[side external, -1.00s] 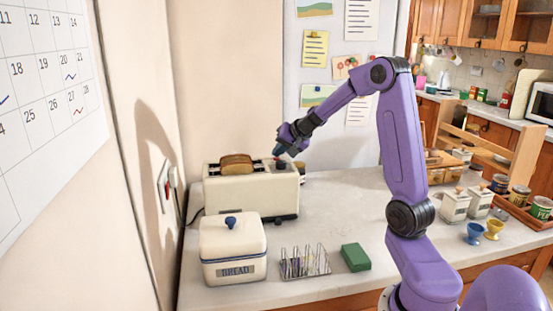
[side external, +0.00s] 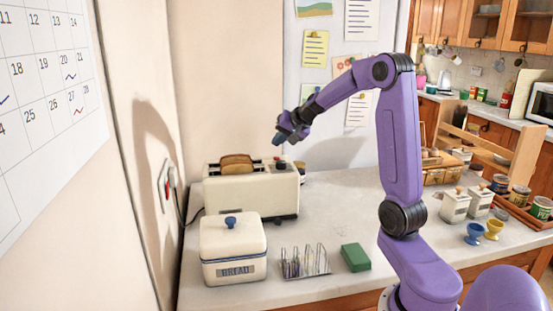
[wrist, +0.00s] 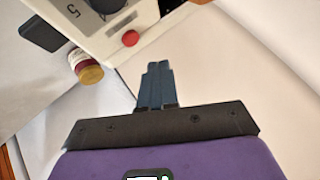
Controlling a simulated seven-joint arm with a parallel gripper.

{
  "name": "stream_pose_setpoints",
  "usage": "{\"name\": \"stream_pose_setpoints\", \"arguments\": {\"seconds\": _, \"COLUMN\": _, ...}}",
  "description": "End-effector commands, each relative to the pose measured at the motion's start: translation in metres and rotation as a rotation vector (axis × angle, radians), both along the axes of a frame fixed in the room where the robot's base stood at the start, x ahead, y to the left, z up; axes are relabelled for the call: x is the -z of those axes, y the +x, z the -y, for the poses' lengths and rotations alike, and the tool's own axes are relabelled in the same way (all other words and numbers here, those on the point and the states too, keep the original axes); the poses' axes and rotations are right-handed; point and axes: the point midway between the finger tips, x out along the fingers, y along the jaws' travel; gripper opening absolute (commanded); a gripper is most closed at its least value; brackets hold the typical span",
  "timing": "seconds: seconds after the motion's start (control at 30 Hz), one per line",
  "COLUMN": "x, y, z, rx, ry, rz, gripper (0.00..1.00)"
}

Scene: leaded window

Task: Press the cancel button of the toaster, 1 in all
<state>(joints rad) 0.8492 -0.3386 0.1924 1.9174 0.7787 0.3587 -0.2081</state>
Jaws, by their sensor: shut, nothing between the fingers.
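The cream toaster (side external: 250,192) stands on the counter by the wall, with a slice of toast (side external: 236,163) showing in its top slot. In the wrist view, a corner of the toaster (wrist: 148,12) carries a red round button (wrist: 130,38), a dark dial (wrist: 103,4) and a dark lever (wrist: 41,33). My gripper (side external: 277,140) is above the toaster's right end, apart from it. In the wrist view my gripper (wrist: 158,68) has its fingers together and empty, with the red button beyond and left of the tips. Any label on the button is not readable.
A bread bin (side external: 233,252), a wire toast rack (side external: 304,262) and a green block (side external: 355,257) stand in front of the toaster. A jar (wrist: 88,73) is close beside the toaster's end.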

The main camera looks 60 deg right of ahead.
Motion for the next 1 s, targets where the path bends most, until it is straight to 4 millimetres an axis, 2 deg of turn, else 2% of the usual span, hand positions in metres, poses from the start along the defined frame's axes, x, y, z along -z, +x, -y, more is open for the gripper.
{"name": "stream_pose_setpoints", "arguments": {"seconds": 0.33, "x": -0.026, "y": 0.000, "z": 0.000, "rx": 0.001, "ry": -0.001, "rz": 0.000, "gripper": 0.00}}
{"name": "stream_pose_setpoints", "arguments": {"seconds": 1.0, "x": -0.028, "y": 0.000, "z": 0.000, "rx": 0.001, "ry": 0.001, "rz": -0.002, "gripper": 0.00}}
